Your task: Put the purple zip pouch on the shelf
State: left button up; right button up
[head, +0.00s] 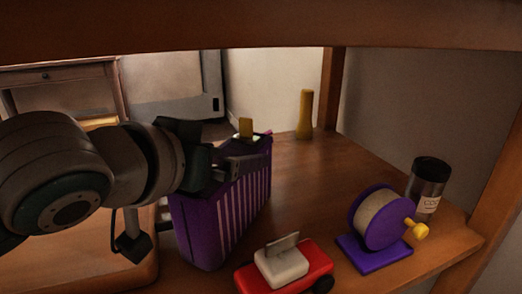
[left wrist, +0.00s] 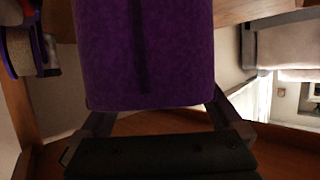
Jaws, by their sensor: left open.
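The purple zip pouch (head: 203,228) stands upright at the left part of the wooden shelf (head: 300,205) in the head view, with pale stripes on its right-facing side. I cannot tell whether its base rests fully on the board. My left gripper (head: 240,165) is open at its upper part, and my arm hides some of it. In the left wrist view the purple pouch (left wrist: 165,60), with a dark line down its middle, fills the centre. The left gripper's fingers (left wrist: 160,112) lie on either side of it; contact is unclear. My right gripper is not in view.
A red toy car (head: 300,272) with a pale top, a purple reel (head: 380,220) with a yellow knob and a dark-lidded jar (head: 428,185) stand front right. A yellow bottle-shaped thing (head: 305,115) stands at the back. The shelf's middle is clear. A wooden beam (head: 300,25) crosses above.

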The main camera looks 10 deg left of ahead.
pick_arm(q)
jog(key=p+v, duration=0.5)
jog(key=v, duration=0.6)
jog(key=s+a+f+g+y, duration=0.1)
jog(key=s+f+g, duration=0.4)
jog(key=s, duration=0.3)
jog(key=s+a+f+g+y, duration=0.1)
jog(key=s+f+g, duration=0.3)
jog(key=s, duration=0.5)
jog(key=shift+a+f+g, duration=0.4)
jog(key=shift+f, duration=0.1)
jog(key=shift+s, duration=0.15)
